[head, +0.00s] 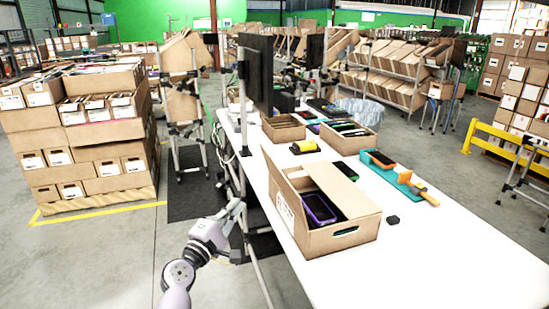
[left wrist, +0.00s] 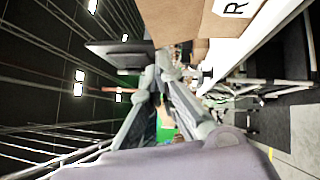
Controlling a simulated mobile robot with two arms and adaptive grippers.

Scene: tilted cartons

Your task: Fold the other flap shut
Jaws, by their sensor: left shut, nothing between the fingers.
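An open brown carton (head: 345,237) stands on the white table, with a purple-framed device (head: 319,208) and other dark items inside. My left gripper (head: 238,207) is shut and empty, left of the carton beyond the table edge and apart from the carton. In the left wrist view, its fingers (left wrist: 160,62) are close together, with a cardboard side (left wrist: 190,20) bearing a white "R" label nearby. My right gripper is out of view.
The white table (head: 440,255) is clear at its near right. A teal tray (head: 376,160), an orange-handled tool (head: 425,195), a yellow item (head: 305,146) and more open cartons (head: 349,142) lie behind. A black monitor (head: 256,72) stands at the table's left edge.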

